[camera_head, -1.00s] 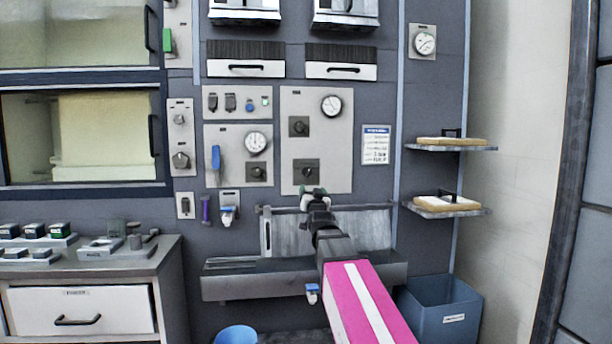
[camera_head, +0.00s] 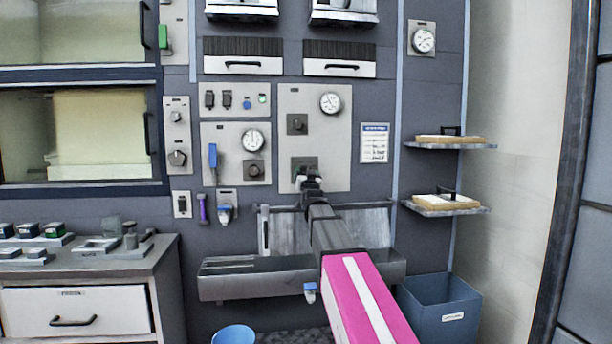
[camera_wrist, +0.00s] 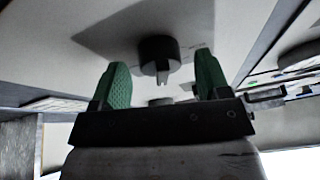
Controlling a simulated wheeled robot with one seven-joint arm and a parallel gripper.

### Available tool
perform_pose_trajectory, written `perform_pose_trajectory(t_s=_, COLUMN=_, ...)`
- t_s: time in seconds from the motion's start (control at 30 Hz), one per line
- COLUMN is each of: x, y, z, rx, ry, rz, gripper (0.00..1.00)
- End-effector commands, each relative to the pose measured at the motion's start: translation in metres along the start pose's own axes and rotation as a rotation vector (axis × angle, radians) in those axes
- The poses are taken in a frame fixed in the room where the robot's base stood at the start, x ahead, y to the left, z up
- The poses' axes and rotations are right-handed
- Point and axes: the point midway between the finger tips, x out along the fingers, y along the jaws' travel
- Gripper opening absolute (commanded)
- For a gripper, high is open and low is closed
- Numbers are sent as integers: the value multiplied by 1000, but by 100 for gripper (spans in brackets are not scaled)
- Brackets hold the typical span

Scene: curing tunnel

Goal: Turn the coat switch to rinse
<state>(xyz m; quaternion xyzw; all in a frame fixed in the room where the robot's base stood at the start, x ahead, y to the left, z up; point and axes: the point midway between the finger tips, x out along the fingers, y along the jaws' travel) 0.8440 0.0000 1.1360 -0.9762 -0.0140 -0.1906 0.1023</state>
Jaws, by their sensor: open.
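A grey panel (camera_head: 340,130) on the back wall carries a round gauge and two dark rotary knobs, an upper knob (camera_head: 297,124) and a lower knob (camera_head: 304,163). Their labels are too small to read, so I cannot tell which is the coat switch. My gripper (camera_head: 309,180) is at the lower knob and partly hides it. In the wrist view my gripper (camera_wrist: 160,66) has its green fingers apart, with a dark round knob (camera_wrist: 158,50) showing between and beyond them. The fingers do not appear closed on it; contact cannot be told.
A panel to the left holds a blue lever (camera_head: 213,155), a gauge and another knob (camera_head: 253,170). A grey trough (camera_head: 225,287) lies below my arm. Shelves (camera_head: 450,146) with boards and a blue bin (camera_head: 440,305) are at the right.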

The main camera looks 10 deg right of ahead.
Motion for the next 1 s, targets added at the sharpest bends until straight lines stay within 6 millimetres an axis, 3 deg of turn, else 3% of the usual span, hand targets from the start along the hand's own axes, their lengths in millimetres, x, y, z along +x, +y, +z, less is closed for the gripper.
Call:
perform_pose_trajectory(t_s=0.3, x=4, y=0, z=0, rx=0, ry=0, rz=0, gripper=66)
perform_pose_trajectory(t_s=0.43, x=4, y=0, z=0, rx=0, ry=0, rz=0, gripper=24)
perform_pose_trajectory(t_s=0.47, x=4, y=0, z=0, rx=0, ry=0, rz=0, gripper=21)
perform_pose_trajectory(t_s=1.0, x=3, y=-1, z=0, rx=72, ry=6, rz=27, gripper=21)
